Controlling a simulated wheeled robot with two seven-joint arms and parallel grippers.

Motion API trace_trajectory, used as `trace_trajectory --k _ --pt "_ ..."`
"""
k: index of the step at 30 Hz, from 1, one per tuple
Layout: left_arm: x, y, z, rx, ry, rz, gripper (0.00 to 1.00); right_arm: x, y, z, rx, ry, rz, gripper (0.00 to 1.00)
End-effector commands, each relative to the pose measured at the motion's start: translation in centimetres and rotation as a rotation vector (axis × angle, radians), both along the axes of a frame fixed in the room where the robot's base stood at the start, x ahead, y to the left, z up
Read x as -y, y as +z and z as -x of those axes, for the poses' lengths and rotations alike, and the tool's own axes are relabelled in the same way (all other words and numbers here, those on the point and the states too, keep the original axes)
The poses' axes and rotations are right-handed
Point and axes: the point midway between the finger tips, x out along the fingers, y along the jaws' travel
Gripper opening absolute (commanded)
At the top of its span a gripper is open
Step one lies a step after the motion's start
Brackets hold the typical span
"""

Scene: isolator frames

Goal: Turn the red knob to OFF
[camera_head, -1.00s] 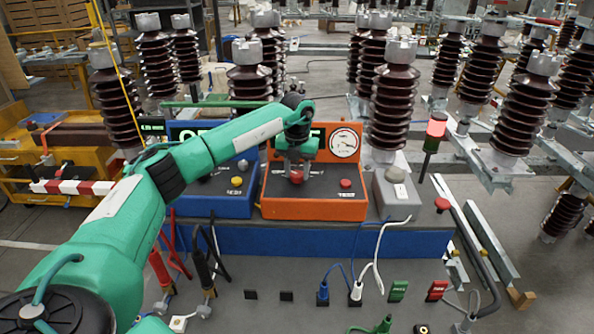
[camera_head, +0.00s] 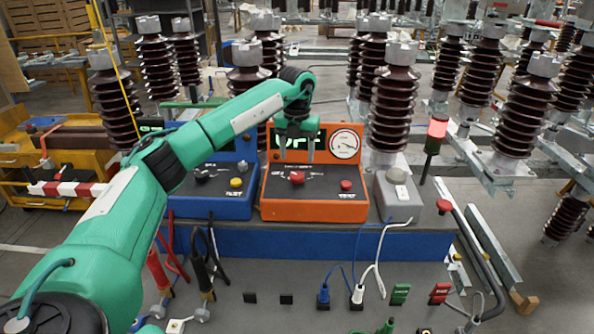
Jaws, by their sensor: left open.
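The red knob (camera_head: 297,178) sits on the sloped black panel of the orange test box (camera_head: 314,209). My left gripper (camera_head: 296,157) is open and empty just above and behind the knob in the picture, apart from it. A lit green display (camera_head: 313,140) on the box's upright back is partly hidden by my gripper, so I cannot read it fully. A second red button (camera_head: 346,185) is at the panel's right, below a round dial (camera_head: 344,144). My right gripper is not in view.
A blue box (camera_head: 212,207) with a yellow button stands left of the orange one, partly behind my left arm. A grey box (camera_head: 397,201) stands at right. A lit red beacon (camera_head: 437,129) and several tall brown insulators rise behind. Cables hang over the front.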

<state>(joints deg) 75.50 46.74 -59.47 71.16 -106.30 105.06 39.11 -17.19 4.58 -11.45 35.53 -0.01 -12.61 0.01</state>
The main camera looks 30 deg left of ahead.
Motion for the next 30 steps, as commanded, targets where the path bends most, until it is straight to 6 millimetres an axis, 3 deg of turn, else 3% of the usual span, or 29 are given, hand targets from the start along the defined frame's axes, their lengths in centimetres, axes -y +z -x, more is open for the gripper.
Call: trace_trajectory --k 6,12,30 --pt "0.1 4.5 -0.1 0.003 0.0 0.001 0.59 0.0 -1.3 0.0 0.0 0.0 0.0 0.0" --pt "0.0 6.8 0.0 0.0 0.001 0.0 0.59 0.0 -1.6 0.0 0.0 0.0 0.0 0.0" --pt "0.0 7.3 0.0 -0.001 0.001 -0.001 0.59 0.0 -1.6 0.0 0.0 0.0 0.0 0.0"
